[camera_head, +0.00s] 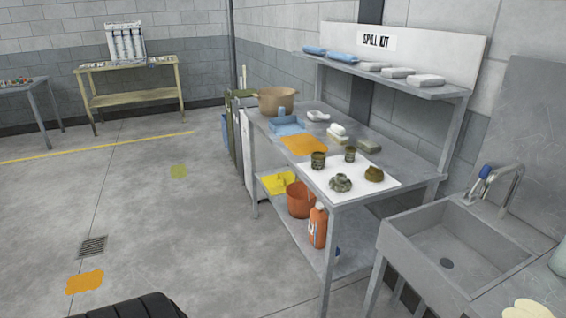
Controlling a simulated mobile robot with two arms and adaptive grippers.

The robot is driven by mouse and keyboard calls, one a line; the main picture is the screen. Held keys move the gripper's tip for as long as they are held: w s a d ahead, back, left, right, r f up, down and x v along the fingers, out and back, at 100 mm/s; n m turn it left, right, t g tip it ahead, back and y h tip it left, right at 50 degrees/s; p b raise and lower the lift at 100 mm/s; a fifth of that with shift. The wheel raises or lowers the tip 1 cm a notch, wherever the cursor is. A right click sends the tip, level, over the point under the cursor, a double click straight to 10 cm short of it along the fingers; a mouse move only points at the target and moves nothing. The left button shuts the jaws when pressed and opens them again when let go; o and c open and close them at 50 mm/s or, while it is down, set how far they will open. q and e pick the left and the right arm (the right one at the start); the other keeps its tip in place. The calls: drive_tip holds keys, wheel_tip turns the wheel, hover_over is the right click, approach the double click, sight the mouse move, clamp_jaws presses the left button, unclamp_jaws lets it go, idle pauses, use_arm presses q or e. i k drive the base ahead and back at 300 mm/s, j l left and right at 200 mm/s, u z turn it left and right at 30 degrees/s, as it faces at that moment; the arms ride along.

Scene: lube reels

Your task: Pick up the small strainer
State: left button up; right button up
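I cannot make out a clear small strainer. On a white sheet (318,181) on the steel workbench (397,160) stand two small dark cup-shaped items, one on the left (318,160) and one on the right (350,154). Nearer the front edge are a grey-green crumpled-looking piece (340,183) and a rounded brown-olive piece (374,174). They are too small to tell which, if any, is a strainer. Neither of my grippers is in view.
The workbench also bears a tan pot (277,101), blue tray (287,125), orange cloth (303,145) and white scoop (318,115). An orange bucket (300,200) and orange bottle (318,226) stand below. A sink (455,246) is at right. Floor at left is mostly clear.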

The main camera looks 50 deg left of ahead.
sight(349, 151)
drive_tip(key=u, duration=1.25)
